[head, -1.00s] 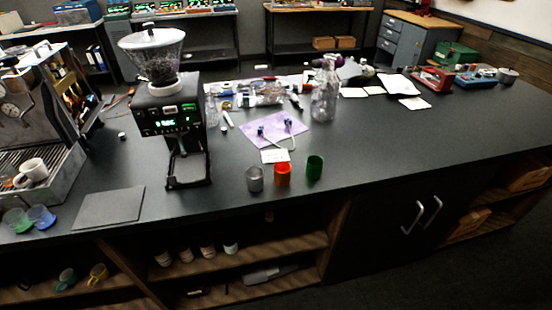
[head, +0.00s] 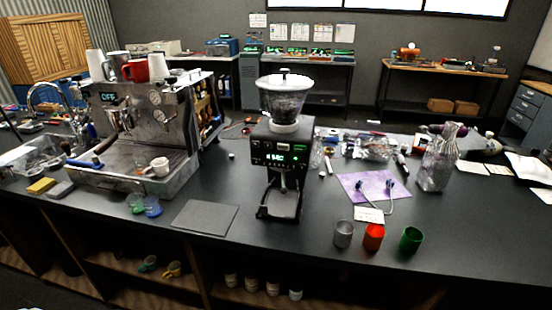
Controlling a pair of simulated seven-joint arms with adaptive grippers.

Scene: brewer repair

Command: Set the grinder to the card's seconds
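A black coffee grinder (head: 278,172) with a clear hopper (head: 284,99) under a white lid stands upright on the dark counter. Its front panel (head: 274,158) shows lit green characters, too small to read surely. A small white card (head: 368,214) lies at the front edge of a purple mat (head: 360,184), behind the cups; its writing is not legible. Neither of my grippers is in view.
An espresso machine (head: 139,120) stands left of the grinder. Silver (head: 343,233), red (head: 373,237) and green (head: 411,239) cups stand at the front right. A glass bottle (head: 438,158) is behind them. A dark flat mat (head: 205,217) lies front left of the grinder.

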